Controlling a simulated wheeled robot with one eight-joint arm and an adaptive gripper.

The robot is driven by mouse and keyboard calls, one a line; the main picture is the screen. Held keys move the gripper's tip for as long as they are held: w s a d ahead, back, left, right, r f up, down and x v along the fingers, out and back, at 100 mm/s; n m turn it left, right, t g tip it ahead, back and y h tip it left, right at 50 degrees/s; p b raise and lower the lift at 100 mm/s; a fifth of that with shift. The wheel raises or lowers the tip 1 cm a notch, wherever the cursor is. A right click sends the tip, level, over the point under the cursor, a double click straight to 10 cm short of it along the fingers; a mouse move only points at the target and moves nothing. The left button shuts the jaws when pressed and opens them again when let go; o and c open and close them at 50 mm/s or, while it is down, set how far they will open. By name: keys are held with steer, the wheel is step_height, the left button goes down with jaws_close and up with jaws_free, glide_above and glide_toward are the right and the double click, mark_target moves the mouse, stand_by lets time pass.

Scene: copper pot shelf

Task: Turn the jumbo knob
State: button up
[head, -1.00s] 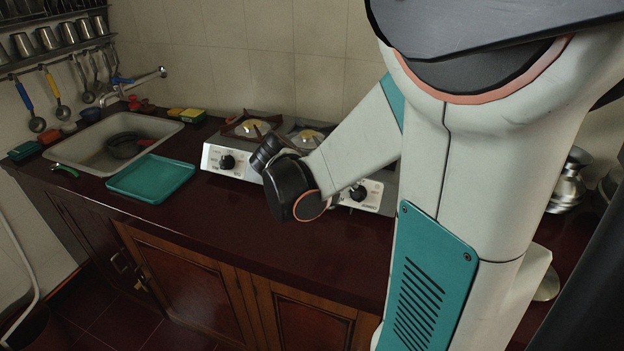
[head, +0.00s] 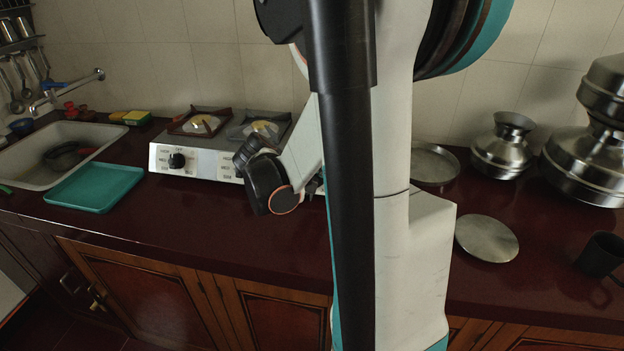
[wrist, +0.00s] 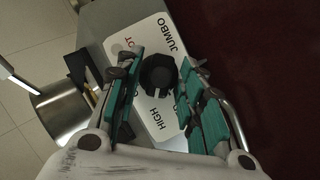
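In the wrist view a black knob (wrist: 158,73) sits on a white stove panel (wrist: 125,42) printed JUMBO and HIGH. My gripper (wrist: 163,60) points at this panel, its two teal-padded fingers apart on either side of the knob. Whether either pad touches the knob I cannot tell. In the head view the two-burner stove (head: 210,142) stands on the counter, with one black knob (head: 177,160) showing on the left of its front. My arm covers the right part of the front and my gripper's fingertips there.
The dark red counter (head: 200,220) is clear in front of the stove. A teal tray (head: 95,188) and a sink (head: 30,165) lie left. Right of my arm are a metal plate (head: 487,238), steel pots (head: 505,145) and a dark mug (head: 602,253).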

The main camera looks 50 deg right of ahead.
steer(key=shift+a, duration=0.1)
jaws_close()
steer(key=shift+n+h, duration=0.4)
steer(key=shift+n, duration=0.3)
steer(key=shift+o, duration=1.7)
jaws_free()
steer(key=shift+o, duration=0.2)
steer(key=shift+f, duration=0.1)
